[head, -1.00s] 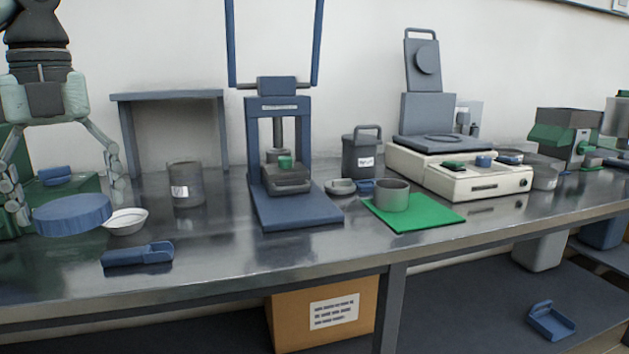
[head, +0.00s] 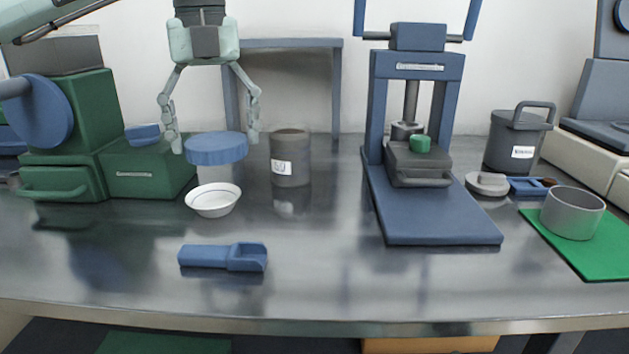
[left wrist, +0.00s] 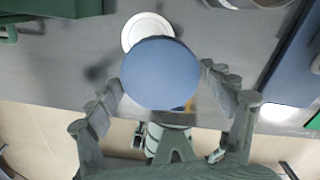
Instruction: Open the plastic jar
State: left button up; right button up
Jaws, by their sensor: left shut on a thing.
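The plastic jar has a round blue lid (head: 216,149), with a pale body (head: 223,174) below it, partly hidden by a white bowl. I cannot tell whether the lid is apart from the body. My left gripper (head: 213,145) points down from above, its two fingers at the left and right sides of the lid, shut on it. In the left wrist view the lid (left wrist: 161,73) fills the space between the fingers and hides what lies beneath. My right gripper is not in view.
The white bowl (head: 213,202) stands just in front of the jar. A grey labelled container (head: 290,157) is close on the right, a green box (head: 148,172) on the left. A blue scoop (head: 222,257) lies nearer the front. A blue press (head: 430,215) stands farther right.

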pick_arm(q)
send_over(288, 206)
notch_tip(288, 206, down, 6)
jog(key=shift+f, duration=0.15)
notch_tip(288, 206, down, 4)
jog(key=shift+r, duration=0.1)
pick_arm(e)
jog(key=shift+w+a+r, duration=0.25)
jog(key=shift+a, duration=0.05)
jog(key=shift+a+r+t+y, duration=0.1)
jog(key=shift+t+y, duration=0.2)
pick_arm(q)
jog(key=o, duration=1.3)
jog(key=shift+c, duration=0.2)
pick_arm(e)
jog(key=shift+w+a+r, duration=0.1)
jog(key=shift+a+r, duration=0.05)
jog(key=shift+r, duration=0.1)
